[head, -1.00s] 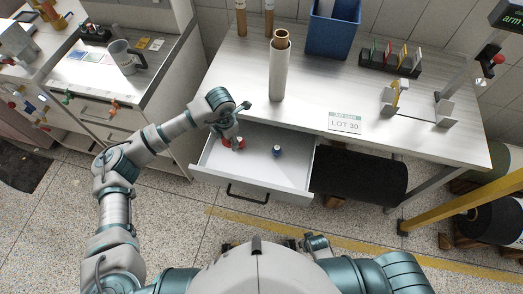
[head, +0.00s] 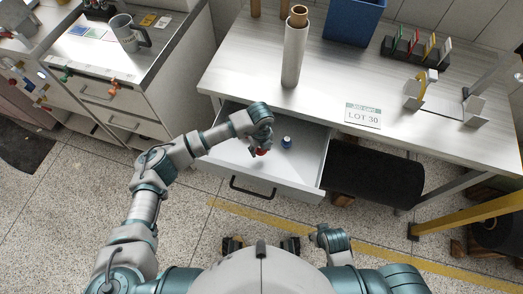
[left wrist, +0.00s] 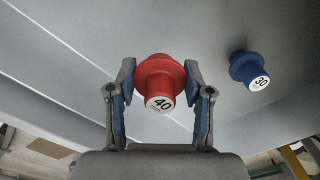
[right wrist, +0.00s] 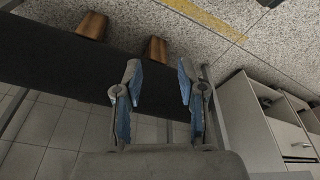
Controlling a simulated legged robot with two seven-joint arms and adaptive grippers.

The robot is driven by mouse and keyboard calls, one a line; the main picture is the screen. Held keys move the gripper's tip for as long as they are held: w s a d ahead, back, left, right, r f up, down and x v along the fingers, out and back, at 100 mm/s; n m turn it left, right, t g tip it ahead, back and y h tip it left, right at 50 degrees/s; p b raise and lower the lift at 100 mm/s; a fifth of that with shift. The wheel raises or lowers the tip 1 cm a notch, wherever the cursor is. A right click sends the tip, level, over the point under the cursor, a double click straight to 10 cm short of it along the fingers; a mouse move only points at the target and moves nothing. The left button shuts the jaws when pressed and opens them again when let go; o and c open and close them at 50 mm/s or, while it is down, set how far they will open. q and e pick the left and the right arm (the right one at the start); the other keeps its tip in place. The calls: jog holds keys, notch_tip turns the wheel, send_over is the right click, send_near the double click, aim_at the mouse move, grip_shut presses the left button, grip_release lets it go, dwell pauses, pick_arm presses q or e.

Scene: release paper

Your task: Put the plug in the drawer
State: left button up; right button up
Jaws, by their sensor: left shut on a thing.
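The red plug (left wrist: 160,85), marked 40, is between the fingers of my left gripper (left wrist: 160,92), which is shut on it. In the head view the red plug (head: 262,152) shows just under my left gripper (head: 260,146), over the open drawer (head: 225,160). I cannot tell whether the plug touches the drawer floor. A blue plug (head: 286,142), marked 30 in the left wrist view (left wrist: 250,70), stands in the drawer to the right of the red one. My right gripper (right wrist: 158,85) is open and empty in the right wrist view.
A card reading LOT 30 (head: 363,115) lies on the table (head: 335,80) above the drawer. A white roll (head: 294,55) stands behind the drawer on the tabletop. A black roll (head: 375,178) lies under the table, right of the drawer.

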aim_at(261, 153)
pick_arm(q)
notch_tip(261, 153, down, 4)
jog(key=shift+s+r+b, duration=0.1)
jog(key=shift+r+b, duration=0.1)
jog(key=shift+b, duration=0.15)
pick_arm(e)
jog(key=shift+v, duration=1.05)
pick_arm(q)
jog(key=shift+f, duration=0.15)
pick_arm(e)
jog(key=shift+s, duration=0.1)
pick_arm(q)
jog(key=o, duration=1.1)
jog(key=shift+o, duration=0.2)
jog(key=shift+r, duration=0.2)
notch_tip(261, 153, up, 12)
jog(key=shift+f+p, duration=0.1)
jog(key=shift+p, duration=0.9)
pick_arm(e)
jog(key=x, duration=0.5)
jog(key=shift+f, duration=0.45)
